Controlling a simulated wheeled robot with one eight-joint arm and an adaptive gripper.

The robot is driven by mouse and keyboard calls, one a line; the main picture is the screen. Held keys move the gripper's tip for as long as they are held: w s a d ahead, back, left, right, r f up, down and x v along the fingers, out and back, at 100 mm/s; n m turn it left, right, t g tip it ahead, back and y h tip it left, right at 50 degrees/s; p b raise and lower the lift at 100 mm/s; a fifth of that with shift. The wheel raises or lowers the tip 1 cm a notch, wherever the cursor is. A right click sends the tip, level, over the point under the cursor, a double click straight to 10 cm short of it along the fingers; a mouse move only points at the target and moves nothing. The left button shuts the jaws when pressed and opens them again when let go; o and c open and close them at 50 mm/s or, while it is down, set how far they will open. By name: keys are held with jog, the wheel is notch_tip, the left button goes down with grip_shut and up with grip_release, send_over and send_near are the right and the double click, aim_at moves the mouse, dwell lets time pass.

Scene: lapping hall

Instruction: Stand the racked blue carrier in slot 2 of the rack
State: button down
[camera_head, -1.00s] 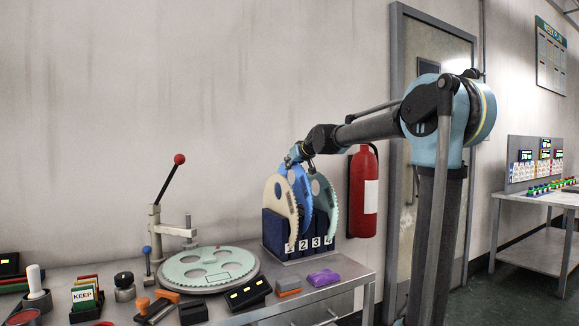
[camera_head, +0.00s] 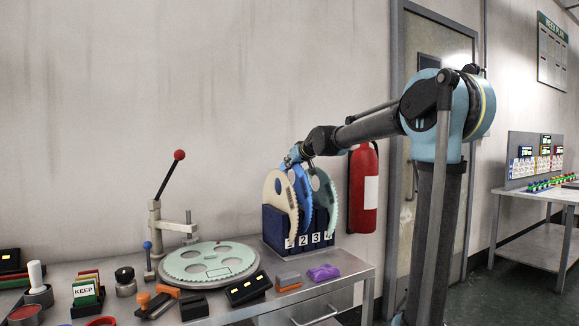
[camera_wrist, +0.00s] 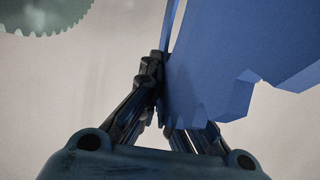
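The blue carrier (camera_head: 305,190), a toothed disc-like plate, is upright at the rack (camera_head: 272,238), between a cream carrier (camera_head: 277,205) on the left and a pale green carrier (camera_head: 326,205) on the right. Its lower edge is above label 2. I cannot tell whether it is fully seated. My gripper (camera_head: 293,160) is at its upper edge. In the wrist view my gripper (camera_wrist: 165,115) appears shut on the blue carrier (camera_wrist: 215,75), whose plate passes between the fingers and hides part of the right one. The pale green carrier's toothed edge (camera_wrist: 45,15) shows at top left.
The rack stands at the bench's right end, near the wall and a red fire extinguisher (camera_head: 363,190). Left of it are a round plate (camera_head: 190,270) and a red-knobbed lever (camera_head: 179,156). Orange-grey (camera_head: 288,279) and purple (camera_head: 323,272) blocks lie in front.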

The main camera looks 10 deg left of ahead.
jog(key=shift+f, duration=1.75)
jog(key=c, duration=1.7)
grip_release()
jog(key=v, duration=1.2)
jog(key=shift+d+f, duration=0.1)
jog(key=s+d+f+m+g+h, duration=0.2)
jog(key=s+d+f, duration=0.6)
jog(key=s+f, duration=0.5)
jog(key=s+d+f+m+g+h, duration=0.2)
jog(key=s+d+f, duration=0.6)
jog(key=s+f, duration=0.5)
jog(key=s+d+f+m+g+h, duration=0.2)
jog(key=s+d+f+g, duration=0.3)
jog(key=s+d+f, duration=0.4)
jog(key=shift+s+f+m+h, duration=0.15)
jog(key=shift+s+f+h, duration=0.2)
jog(key=shift+s+f, duration=1.05)
jog(key=shift+s+f+m+h, duration=0.15)
jog(key=shift+s+f+h, duration=0.2)
jog(key=shift+s+f, duration=1.05)
